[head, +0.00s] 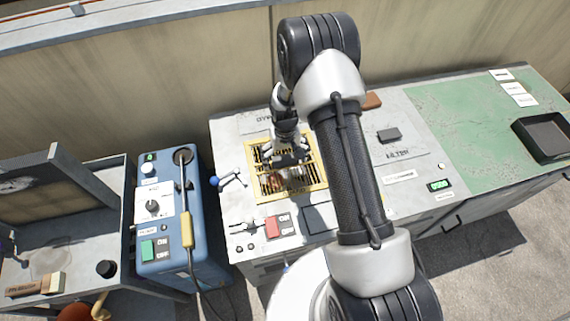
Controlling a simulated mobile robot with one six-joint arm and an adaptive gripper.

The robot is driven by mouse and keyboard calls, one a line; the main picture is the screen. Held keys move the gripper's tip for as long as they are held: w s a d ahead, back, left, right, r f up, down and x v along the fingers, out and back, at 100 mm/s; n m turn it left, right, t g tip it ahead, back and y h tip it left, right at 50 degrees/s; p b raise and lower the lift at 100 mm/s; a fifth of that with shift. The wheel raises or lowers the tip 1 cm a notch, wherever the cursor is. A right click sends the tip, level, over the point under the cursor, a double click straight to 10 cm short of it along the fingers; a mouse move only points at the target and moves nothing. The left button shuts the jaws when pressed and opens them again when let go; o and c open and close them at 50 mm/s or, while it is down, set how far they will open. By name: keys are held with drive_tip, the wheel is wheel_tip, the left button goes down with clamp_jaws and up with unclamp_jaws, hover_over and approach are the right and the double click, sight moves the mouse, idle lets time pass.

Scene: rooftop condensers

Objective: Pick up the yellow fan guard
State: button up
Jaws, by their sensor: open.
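The yellow fan guard (263,191) is a square frame with dark slats. It lies flat on the top of the grey unit, left of my forearm in the head view. My gripper (288,158) is above the guard, pointing down, with its fingers over the guard's middle. The gripper is open. It covers the guard's centre and part of its upper side, and I cannot tell whether the fingertips touch the slats. A reddish-brown patch shows between the slats below the gripper.
A red switch (272,228), small levers and a blue-knobbed valve (230,180) sit close to the guard. A blue box (166,215) with a yellow-handled probe stands to the left. A black tray (546,136) lies on the green surface (455,120) at right, which has free room.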

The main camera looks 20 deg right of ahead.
drive_tip(key=shift+r, duration=0.1)
drive_tip(key=shift+c, duration=0.4)
drive_tip(key=c, duration=1.4)
